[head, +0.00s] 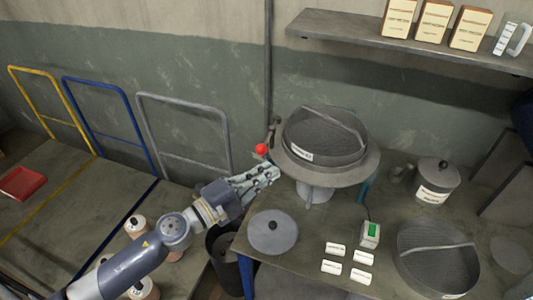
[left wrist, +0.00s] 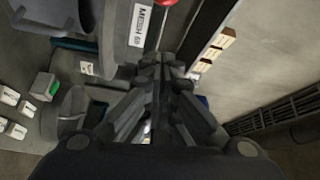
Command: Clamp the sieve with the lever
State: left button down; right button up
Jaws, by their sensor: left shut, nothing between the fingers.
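The sieve (head: 318,152) is a dark round pan with a white label and a bar across its top. It sits on a round grey machine plate (head: 352,176). The lever's red knob (head: 261,149) is at the plate's left edge; its rod is mostly hidden. My left gripper (head: 274,173) is shut and empty, just below and right of the knob in the head view. In the left wrist view the shut fingertips (left wrist: 163,62) lie below the red knob (left wrist: 168,2) and beside the sieve's label (left wrist: 140,25). They look apart from the knob. My right gripper is out of view.
On the bench stand a grey disc lid (head: 272,236), a small box with a green face (head: 370,235), several white labels, another sieve (head: 437,262) and a lidded pot (head: 436,182). A shelf (head: 345,32) with boxes hangs above. A dark bin (head: 226,262) stands below the left arm.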

pick_arm(q)
jog(key=shift+w+d+f, duration=0.1)
jog(key=shift+w+f, duration=0.05)
jog(key=shift+w, duration=1.15)
jog(key=shift+w+f, duration=0.1)
jog(key=shift+w, duration=1.15)
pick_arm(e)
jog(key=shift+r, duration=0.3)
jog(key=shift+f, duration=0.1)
